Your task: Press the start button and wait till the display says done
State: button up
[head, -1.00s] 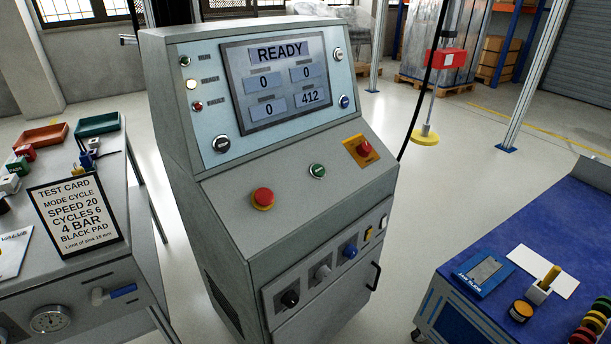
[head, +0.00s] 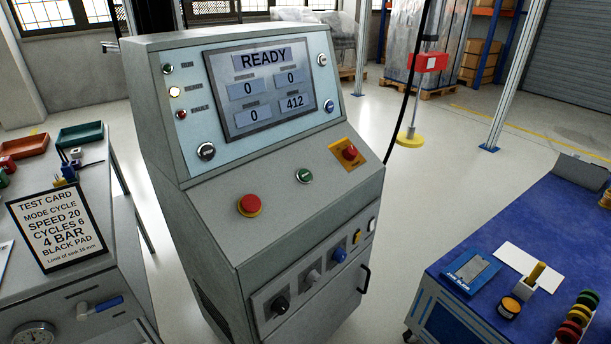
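The grey control console (head: 215,212) stands in the middle of the head view. Its display (head: 262,88) reads READY, with 0, 0, 0 and 412 in the boxes below. A green button (head: 304,175), likely the start button, sits on the sloped panel; its label is too small to read. A large red button (head: 249,205) is to its left, and a red button on a yellow plate (head: 349,153) is to its right. My gripper is not in view.
A test card (head: 58,229) on the left bench reads mode cycle, speed 20, cycles 6, 4 bar, black pad. A blue-topped bench (head: 540,225) with small items stands at the right. The floor between console and right bench is clear.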

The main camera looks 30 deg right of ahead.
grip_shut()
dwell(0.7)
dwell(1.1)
